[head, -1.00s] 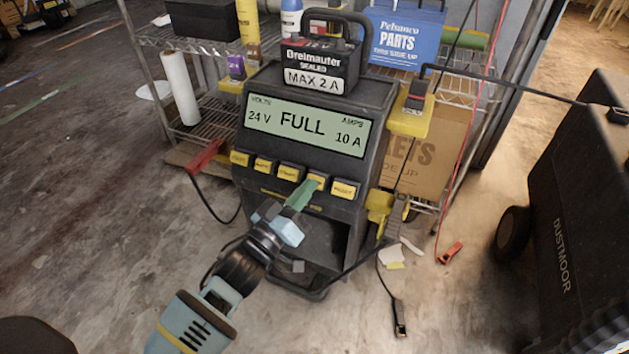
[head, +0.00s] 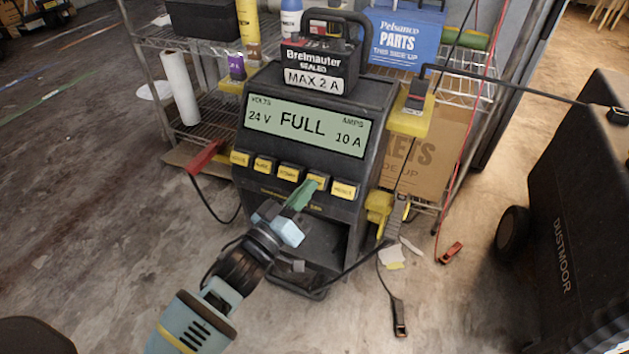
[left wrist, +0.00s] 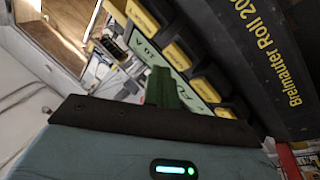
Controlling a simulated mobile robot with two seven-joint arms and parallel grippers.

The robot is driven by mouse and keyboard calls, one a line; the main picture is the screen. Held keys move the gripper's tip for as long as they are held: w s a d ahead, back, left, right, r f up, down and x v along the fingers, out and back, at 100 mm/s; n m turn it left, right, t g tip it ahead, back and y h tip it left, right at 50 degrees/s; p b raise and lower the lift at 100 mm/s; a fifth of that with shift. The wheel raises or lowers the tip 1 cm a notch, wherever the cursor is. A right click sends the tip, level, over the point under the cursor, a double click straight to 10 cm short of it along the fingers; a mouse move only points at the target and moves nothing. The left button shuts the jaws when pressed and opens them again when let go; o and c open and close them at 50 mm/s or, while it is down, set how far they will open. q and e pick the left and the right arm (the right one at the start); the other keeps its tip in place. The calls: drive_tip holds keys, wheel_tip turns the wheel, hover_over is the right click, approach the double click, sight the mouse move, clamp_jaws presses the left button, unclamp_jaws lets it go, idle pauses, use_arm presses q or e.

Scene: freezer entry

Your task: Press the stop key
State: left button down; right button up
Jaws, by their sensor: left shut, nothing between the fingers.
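The charger (head: 345,210) stands upright, with a display (head: 302,124) reading 24 V, FULL, 10 A. Below the display is a row of several yellow-faced keys; their small labels are too blurred for me to pick out the stop key. My left gripper (head: 311,187) is shut and empty, its green fingers pointing up at the fourth key from the left (head: 317,182). The tips overlap that key's lower left part; I cannot tell whether they touch it. The left wrist view shows the green fingers (left wrist: 162,88) close to the keys (left wrist: 180,55). My right gripper is not in view.
A black battery (head: 318,60) sits on top of the charger. A wire shelf (head: 165,36) stands behind. A black wheeled machine (head: 575,215) is at the right.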

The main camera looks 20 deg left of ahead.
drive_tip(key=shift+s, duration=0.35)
use_arm(q)
drive_tip(key=shift+w+f, duration=0.1)
drive_tip(key=shift+w, duration=0.05)
drive_tip(key=shift+w+f, duration=0.1)
drive_tip(key=shift+w, duration=0.15)
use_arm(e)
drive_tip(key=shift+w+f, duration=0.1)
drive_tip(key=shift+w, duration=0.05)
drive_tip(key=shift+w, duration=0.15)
